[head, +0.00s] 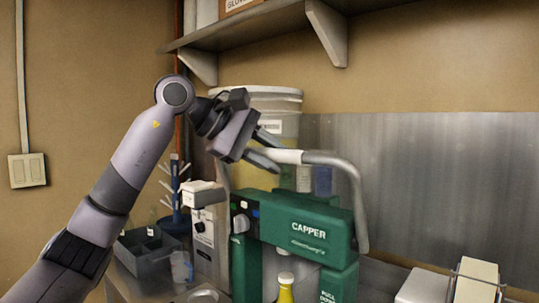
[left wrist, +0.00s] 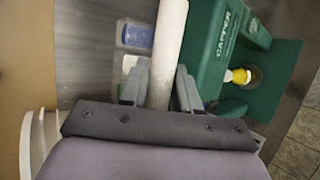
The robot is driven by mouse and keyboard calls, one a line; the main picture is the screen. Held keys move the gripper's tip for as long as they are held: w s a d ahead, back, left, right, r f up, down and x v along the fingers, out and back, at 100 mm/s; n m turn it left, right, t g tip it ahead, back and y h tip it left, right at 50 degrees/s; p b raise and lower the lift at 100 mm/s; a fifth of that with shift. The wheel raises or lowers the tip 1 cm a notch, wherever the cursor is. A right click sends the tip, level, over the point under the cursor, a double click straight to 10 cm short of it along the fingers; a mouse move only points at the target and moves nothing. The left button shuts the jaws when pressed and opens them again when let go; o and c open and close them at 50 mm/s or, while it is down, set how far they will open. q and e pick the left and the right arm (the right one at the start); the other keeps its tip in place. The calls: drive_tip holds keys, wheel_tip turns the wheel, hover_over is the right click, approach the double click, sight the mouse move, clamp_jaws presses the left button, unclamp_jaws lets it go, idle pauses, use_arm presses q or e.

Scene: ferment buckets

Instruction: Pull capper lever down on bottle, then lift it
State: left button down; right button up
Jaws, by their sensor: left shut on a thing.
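The green capper (head: 305,228) stands on the bench at the right of centre. Its lever (head: 345,168) is a bent grey tube with a white grip (head: 288,156), raised above the green body. My left gripper (head: 268,158) is shut on the lever's grip. In the left wrist view, the white lever (left wrist: 168,45) runs between the two fingers of my left gripper (left wrist: 159,90). A bottle with a yellow neck (head: 286,285) stands under the capper head, its lower part cut off by the picture's edge. The yellow bottle top also shows in the left wrist view (left wrist: 238,76). My right gripper is not in view.
A white bucket (head: 265,97) stands behind the capper. A grey-white device (head: 204,215), a dark crate (head: 150,250) and a blue bottle tree (head: 174,195) are at the left. A shelf (head: 270,22) with brackets overhangs the back. White blocks (head: 425,287) sit at the front right.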

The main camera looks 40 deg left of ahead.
use_arm(q)
drive_tip(key=c, duration=1.1)
unclamp_jaws()
drive_tip(key=shift+r, duration=0.1)
drive_tip(key=shift+o, duration=1)
drive_tip(key=shift+w, duration=0.15)
drive_tip(key=v, duration=0.7)
drive_tip(key=shift+a, duration=0.15)
